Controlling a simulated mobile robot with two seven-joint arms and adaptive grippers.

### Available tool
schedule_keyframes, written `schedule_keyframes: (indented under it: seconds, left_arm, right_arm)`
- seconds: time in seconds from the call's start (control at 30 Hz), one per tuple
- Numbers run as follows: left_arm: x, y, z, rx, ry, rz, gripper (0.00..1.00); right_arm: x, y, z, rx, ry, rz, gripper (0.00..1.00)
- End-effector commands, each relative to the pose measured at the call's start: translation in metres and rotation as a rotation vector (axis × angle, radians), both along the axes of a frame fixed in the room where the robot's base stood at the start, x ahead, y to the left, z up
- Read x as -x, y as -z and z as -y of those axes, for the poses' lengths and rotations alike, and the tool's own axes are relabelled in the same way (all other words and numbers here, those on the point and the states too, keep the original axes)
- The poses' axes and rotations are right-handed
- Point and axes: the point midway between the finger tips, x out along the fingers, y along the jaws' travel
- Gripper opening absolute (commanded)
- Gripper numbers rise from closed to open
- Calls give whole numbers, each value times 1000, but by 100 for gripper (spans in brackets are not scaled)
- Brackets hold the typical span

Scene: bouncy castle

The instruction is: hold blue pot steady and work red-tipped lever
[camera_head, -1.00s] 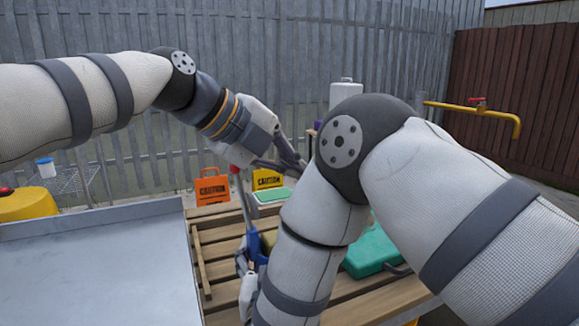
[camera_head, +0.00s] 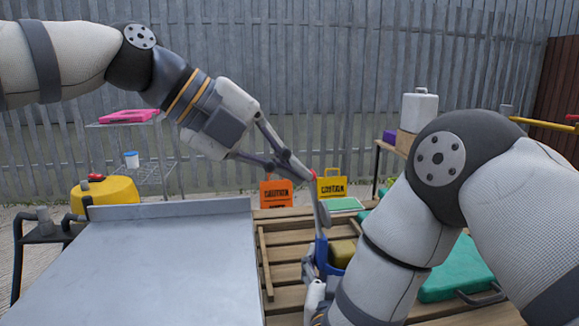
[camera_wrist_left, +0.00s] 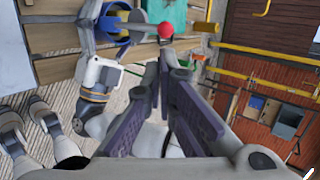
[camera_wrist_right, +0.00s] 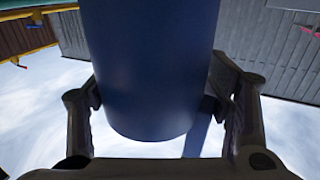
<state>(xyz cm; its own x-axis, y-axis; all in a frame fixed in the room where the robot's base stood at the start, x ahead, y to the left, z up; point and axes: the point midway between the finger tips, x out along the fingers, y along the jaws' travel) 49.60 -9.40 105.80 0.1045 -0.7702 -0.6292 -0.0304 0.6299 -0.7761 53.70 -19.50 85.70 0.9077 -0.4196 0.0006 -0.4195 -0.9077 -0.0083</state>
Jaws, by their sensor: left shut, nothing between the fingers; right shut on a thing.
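The blue pot (camera_head: 322,262) stands over the wooden slatted table, with a yellowish block (camera_head: 342,252) beside or in it; I cannot tell which. A grey lever rises from the pot to a red tip (camera_head: 314,176). The left wrist view shows the lever's red ball (camera_wrist_left: 166,30) just beyond my left gripper (camera_wrist_left: 163,65), which is shut and empty. In the head view, my left gripper (camera_head: 318,200) overlaps the upper lever; contact is unclear. My right gripper (camera_head: 314,292) is shut on the pot, whose blue wall (camera_wrist_right: 150,70) fills the right wrist view between the fingers.
A bare grey metal tabletop (camera_head: 170,265) lies at left. A teal case (camera_head: 455,270) lies right of the pot, partly behind my right arm. Orange (camera_head: 276,193) and yellow (camera_head: 332,186) caution signs stand behind. A yellow container (camera_head: 105,195) is at far left.

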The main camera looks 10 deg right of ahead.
Motion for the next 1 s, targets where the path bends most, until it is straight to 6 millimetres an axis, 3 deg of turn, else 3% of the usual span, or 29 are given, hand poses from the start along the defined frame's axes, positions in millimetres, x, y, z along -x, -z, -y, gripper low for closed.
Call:
schedule_keyframes:
  seconds: [0.17, 0.23, 0.4, 0.47, 0.57, 0.7, 0.8, 1.0]
  left_arm:
    - [-2, 2, -2, 0, -9, 1, 0]
    - [-14, 12, -11, 5, -64, 13, 0]
    - [-66, 61, -71, 127, -350, 120, 0]
    - [-68, 71, -88, 229, -412, 157, 0]
    - [-48, 75, -105, 435, -436, 181, 0]
    - [3, 64, -114, 694, -379, 147, 0]
    - [29, 55, -118, 801, -337, 117, 0]
    - [39, 51, -118, 841, -318, 105, 0]
  right_arm:
    - [0, 1, 0, -2, -1, -1, 22]
    - [0, 1, 0, -2, 0, -1, 22]
    - [0, 1, 0, -1, 0, -2, 22]
    - [0, 1, 0, -1, 0, -2, 22]
    - [0, 1, 0, -2, -1, -1, 22]
    - [0, 1, 0, -2, -1, -1, 22]
    - [0, 1, 0, -2, -1, -1, 22]
    - [0, 1, 0, -2, 0, -1, 22]
